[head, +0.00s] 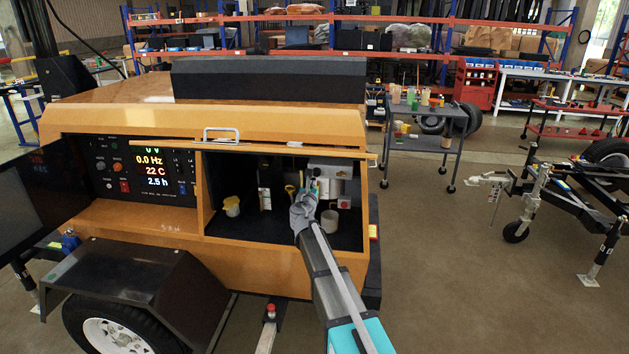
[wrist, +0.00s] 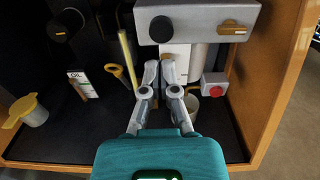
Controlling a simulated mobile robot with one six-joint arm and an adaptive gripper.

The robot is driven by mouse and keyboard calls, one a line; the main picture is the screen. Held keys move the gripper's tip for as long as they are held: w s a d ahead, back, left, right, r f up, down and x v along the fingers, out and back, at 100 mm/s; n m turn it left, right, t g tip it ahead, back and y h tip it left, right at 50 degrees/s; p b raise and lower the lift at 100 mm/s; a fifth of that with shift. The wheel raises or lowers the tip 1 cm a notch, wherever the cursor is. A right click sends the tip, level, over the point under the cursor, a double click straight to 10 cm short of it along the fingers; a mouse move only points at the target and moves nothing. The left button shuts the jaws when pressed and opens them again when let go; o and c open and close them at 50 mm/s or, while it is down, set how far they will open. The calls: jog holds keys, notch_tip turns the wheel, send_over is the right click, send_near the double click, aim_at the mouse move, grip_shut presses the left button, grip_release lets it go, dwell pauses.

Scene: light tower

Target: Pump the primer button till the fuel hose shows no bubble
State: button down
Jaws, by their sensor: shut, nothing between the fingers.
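My gripper (wrist: 167,62) is shut and empty inside the open engine bay, its fingertips just below a round black button (wrist: 160,29) on the front of a grey block (wrist: 205,17). I take this for the primer button; whether the tips touch it I cannot tell. In the head view my gripper (head: 309,187) reaches into the bay's right half, below the grey block (head: 330,168). A thin upright yellow tube (wrist: 127,58), probably the fuel hose, stands left of the fingers. No bubble can be made out in it at this size.
A yellow ring handle (wrist: 117,74), an OIL label (wrist: 82,84) and a yellow-lidded container (wrist: 28,110) are to the left. A red button (wrist: 215,89) and a pale cup (head: 329,220) are close on the right. The orange bay wall (wrist: 268,85) bounds the right side.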

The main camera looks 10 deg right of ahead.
jog(key=shift+v, duration=2.95)
jog(key=s+d+f+m+g+h+p, duration=0.1)
jog(key=s+d+f+m+g, duration=0.35)
jog(key=s+m, duration=0.45)
jog(key=s+d+f+m+g+h+p, duration=0.1)
jog(key=s+d+f+m+g, duration=0.5)
jog(key=m, duration=0.5)
jog(key=s+a+f+m+g+y, duration=0.1)
jog(key=s+a+m+g+y, duration=0.1)
jog(key=s+m, duration=0.2)
jog(key=s+a+f+m+g+y+p, duration=0.1)
jog(key=s+a+m+g+y, duration=0.1)
jog(key=s, duration=0.7)
jog(key=s+a+f+m+g+y+p, duration=0.1)
jog(key=s+a+m+g+y, duration=0.1)
jog(key=s+m, duration=0.4)
jog(key=shift+s+a+f+g+y, duration=0.4)
jog(key=shift+s+a+y, duration=0.2)
jog(key=shift+y, duration=0.2)
jog(key=shift+w, duration=0.1)
